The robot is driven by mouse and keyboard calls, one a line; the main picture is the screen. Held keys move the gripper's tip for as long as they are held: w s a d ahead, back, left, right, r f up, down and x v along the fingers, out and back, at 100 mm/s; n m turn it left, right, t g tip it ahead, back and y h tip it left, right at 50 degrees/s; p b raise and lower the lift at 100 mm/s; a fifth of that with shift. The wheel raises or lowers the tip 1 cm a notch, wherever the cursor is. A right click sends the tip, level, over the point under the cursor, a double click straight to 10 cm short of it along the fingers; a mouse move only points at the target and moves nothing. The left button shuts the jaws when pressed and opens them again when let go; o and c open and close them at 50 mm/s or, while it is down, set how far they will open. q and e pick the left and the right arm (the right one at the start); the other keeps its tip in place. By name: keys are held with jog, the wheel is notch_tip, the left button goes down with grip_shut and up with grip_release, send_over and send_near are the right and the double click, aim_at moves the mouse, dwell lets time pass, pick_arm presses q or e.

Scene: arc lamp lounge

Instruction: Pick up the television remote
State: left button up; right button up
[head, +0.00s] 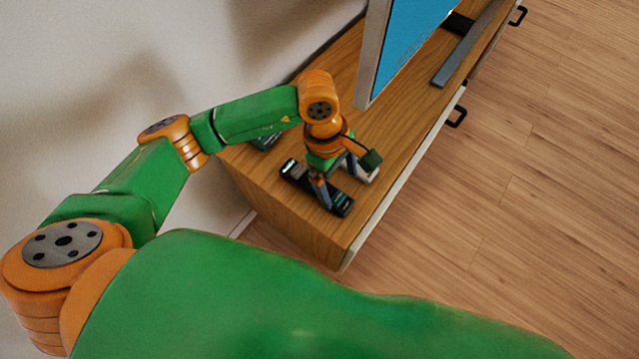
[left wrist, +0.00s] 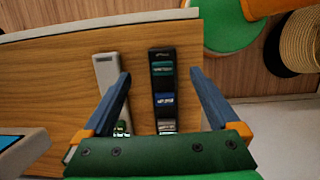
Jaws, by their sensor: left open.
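A long dark remote (head: 293,170) with several coloured button blocks lies flat on the wooden TV cabinet (head: 284,220). In the left wrist view the dark remote (left wrist: 163,82) runs lengthwise between the two blue fingers. A pale grey, remote-shaped thing (left wrist: 107,72) lies beside it, just outside the left finger; its pale end (head: 370,177) shows in the head view. I cannot tell for certain which is the television remote. My left gripper (head: 338,188) is open, pointing down over the dark remote, with its fingers (left wrist: 159,73) apart on either side. My right gripper is out of view.
The television (head: 405,45) stands farther back on the cabinet, with a long grey bar (head: 463,50) in front of it. A small dark thing (head: 266,141) lies near the wall behind my arm. A woven round thing (left wrist: 300,38) is on the floor. The wooden floor (head: 540,200) at right is clear.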

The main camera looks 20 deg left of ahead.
aim_at(303, 183)
pick_arm(q)
jog(key=a+y, duration=0.1)
jog(key=w+a, duration=0.1)
jog(key=a, duration=0.1)
jog(key=a+y, duration=0.1)
jog(key=a, duration=0.1)
jog(key=shift+w+f+t+y, duration=0.3)
jog(key=shift+w+f, duration=0.05)
notch_tip(303, 183, down, 6)
jog(key=shift+a+f, duration=0.15)
grip_shut()
